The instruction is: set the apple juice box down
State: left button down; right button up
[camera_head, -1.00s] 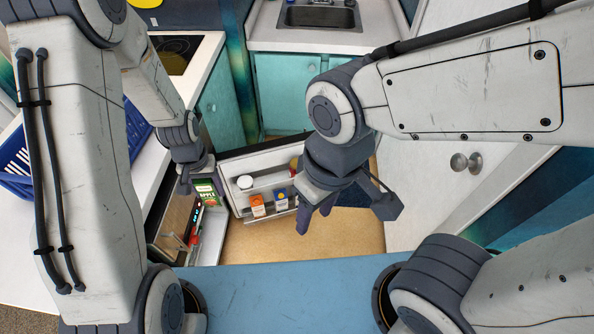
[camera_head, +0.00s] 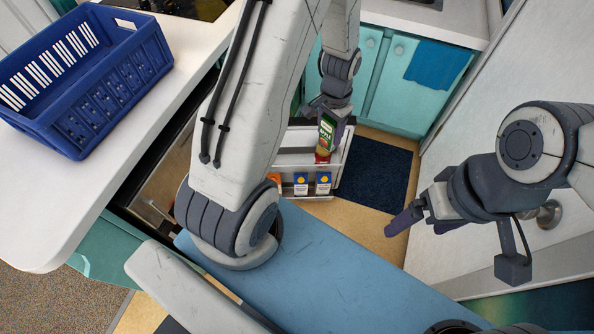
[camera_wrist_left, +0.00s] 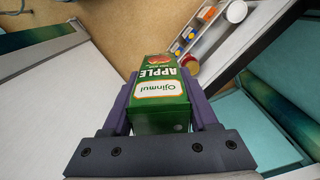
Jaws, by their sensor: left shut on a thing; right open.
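The apple juice box (camera_head: 328,130) is a green carton with a white and red label. My left gripper (camera_head: 331,112) is shut on it, and it hangs upright or slightly tilted in front of the open fridge door. In the left wrist view the box (camera_wrist_left: 160,98) sits between the two purple fingers, its label upside down in the picture. Floor shows beyond it, and no support surface is visibly touching it. My right gripper (camera_head: 420,218) is open and empty at the right, near the white door.
The fridge door (camera_head: 297,160) stands open with cartons on its shelves. A blue crate (camera_head: 110,95) stands on the white counter (camera_head: 50,215) at left, with bare counter in front of it. A dark blue mat (camera_head: 375,175) lies on the floor. A white door (camera_head: 490,100) stands right.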

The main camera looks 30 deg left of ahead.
pick_arm(q)
jog(key=w+a+f+m+b, duration=0.2)
jog(key=a+f+m+b, duration=0.3)
jog(key=f+b, duration=0.95)
jog(key=w+a+f+m+b, duration=0.25)
jog(key=a+f+b, duration=0.45)
jog(key=f+b, duration=0.75)
jog(key=shift+m, duration=0.45)
jog(key=a+f+b, duration=0.6)
jog(key=a, duration=0.1)
jog(key=a+f+b, duration=0.3)
jog(key=a, duration=0.1)
jog(key=shift+w+a, duration=0.2)
jog(key=shift+a, duration=0.05)
jog(key=shift+r, duration=0.1)
jog(key=shift+c, duration=2.2)
grip_release()
